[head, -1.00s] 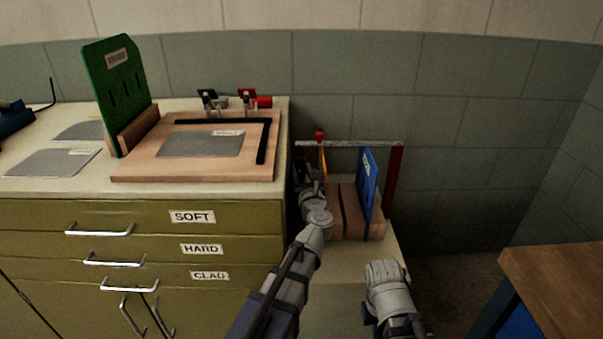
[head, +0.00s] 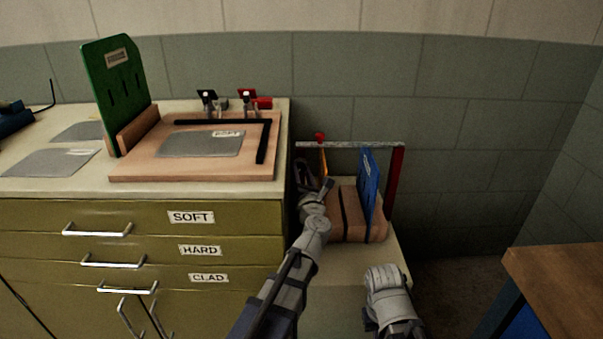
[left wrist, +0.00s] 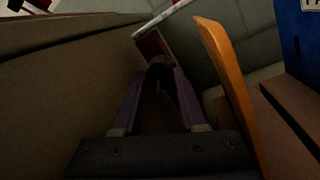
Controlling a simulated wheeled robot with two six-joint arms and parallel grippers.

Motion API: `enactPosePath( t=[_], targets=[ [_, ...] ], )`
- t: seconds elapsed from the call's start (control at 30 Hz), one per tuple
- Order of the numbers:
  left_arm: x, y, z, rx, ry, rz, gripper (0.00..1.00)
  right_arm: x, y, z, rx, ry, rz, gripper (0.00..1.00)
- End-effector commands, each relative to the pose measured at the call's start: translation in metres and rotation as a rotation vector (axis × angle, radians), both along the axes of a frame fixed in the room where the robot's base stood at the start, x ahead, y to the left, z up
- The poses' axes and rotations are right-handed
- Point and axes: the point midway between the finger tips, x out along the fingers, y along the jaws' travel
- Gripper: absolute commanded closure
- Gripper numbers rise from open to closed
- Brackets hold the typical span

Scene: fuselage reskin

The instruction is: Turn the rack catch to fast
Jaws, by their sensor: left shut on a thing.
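The rack (head: 362,228) is a wooden block with slots on a low surface right of the cabinet. A blue plate (head: 368,190) stands in it. A narrow orange piece (head: 324,165) stands at its left and shows large in the left wrist view (left wrist: 226,85). My left gripper (head: 318,188) is at the rack's left side, beside the orange piece. In the left wrist view its fingers (left wrist: 160,72) close together on something small and dark, apparently the rack catch, mostly hidden. My right gripper (head: 385,283) hangs in front of the rack, its fingers not clearly visible.
A red frame (head: 395,178) with a pale top bar (head: 350,144) and a red knob (head: 320,136) spans the rack. The cabinet (head: 150,235) stands close on the left, a wooden table (head: 560,275) at right.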

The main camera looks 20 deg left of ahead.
Motion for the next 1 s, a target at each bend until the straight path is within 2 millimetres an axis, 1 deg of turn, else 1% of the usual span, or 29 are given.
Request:
enactPosePath(
  t=[0.17,0.2,0.3,0.53,0.67,0.77,0.87,1.0],
  targets=[
    [-0.001,0.000,0.000,-0.001,0.000,0.000,1.00,0.000,0.000,0.000,0.000,0.000,0.000,1.00],
    [-0.001,0.000,0.000,-0.001,0.000,0.000,0.58,0.000,0.000,0.000,0.000,0.000,0.000,1.00],
    [0.000,0.000,0.000,-0.002,-0.001,0.000,0.47,0.000,0.000,0.000,0.000,0.000,0.000,1.00],
    [0.000,0.000,0.000,-0.002,-0.001,0.000,0.47,0.000,0.000,0.000,0.000,0.000,0.000,1.00],
    [-0.004,-0.002,-0.001,-0.002,-0.001,0.000,0.47,0.000,0.000,-0.001,0.000,0.000,0.000,1.00],
    [-0.012,-0.005,-0.002,-0.002,-0.001,0.000,0.47,0.000,0.000,-0.002,0.000,0.000,0.000,1.00],
    [-0.025,-0.010,-0.003,-0.002,0.000,-0.001,0.47,0.000,0.000,-0.003,0.000,0.000,0.001,1.00],
    [-0.047,-0.019,-0.006,-0.001,-0.001,-0.002,0.47,0.000,0.000,-0.006,0.001,0.000,0.001,1.00]
  ],
)
